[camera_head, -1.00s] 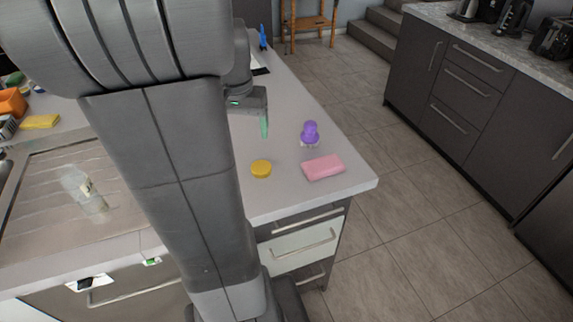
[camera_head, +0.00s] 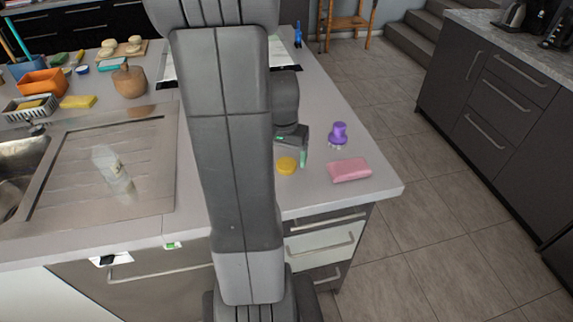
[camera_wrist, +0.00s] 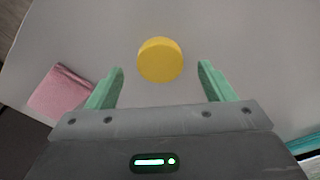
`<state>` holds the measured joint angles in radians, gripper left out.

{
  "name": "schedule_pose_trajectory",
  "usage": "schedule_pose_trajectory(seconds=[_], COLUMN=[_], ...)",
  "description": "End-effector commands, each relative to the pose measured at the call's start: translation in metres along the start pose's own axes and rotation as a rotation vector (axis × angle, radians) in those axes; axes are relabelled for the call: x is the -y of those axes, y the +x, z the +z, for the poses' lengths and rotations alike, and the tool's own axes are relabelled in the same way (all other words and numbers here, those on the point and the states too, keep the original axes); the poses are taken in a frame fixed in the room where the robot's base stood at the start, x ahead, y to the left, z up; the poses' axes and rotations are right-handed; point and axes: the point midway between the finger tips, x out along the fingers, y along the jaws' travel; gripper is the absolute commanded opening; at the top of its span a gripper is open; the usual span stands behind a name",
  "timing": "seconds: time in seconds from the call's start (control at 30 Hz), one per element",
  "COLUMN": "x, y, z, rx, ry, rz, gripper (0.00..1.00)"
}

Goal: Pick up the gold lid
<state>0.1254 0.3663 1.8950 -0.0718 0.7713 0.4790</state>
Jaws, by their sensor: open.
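The gold lid (camera_head: 287,166) is a small round yellow disc lying flat on the light countertop (camera_head: 315,200). It also shows in the wrist view (camera_wrist: 160,60), at the top centre. My gripper (camera_head: 291,160) is above the counter right by the lid. In the wrist view its two green fingers (camera_wrist: 161,75) are spread, with the lid a little beyond the gap between their tips. No finger touches the lid in that view. My arm covers part of the counter in the head view.
A clear bottle (camera_head: 112,165) lies on the drainboard (camera_head: 75,180) at left. The counter's right edge is close.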

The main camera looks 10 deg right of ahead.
Motion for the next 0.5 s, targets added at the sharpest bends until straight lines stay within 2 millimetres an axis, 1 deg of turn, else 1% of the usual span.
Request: schedule_pose_trajectory(seconds=[0.03,0.1,0.2,0.47,0.5], x=[-0.001,-0.001,0.0,0.0,0.0], y=[0.007,0.015,0.022,0.023,0.023], z=[0.001,0.001,0.001,0.0,0.0], rx=[0.005,0.004,0.002,0.0,0.0], ry=[0.0,0.0,0.0,-0.001,-0.001], rz=[0.002,0.002,0.001,0.0,0.0], gripper=[0.76,0.76,0.76,0.76,0.7])
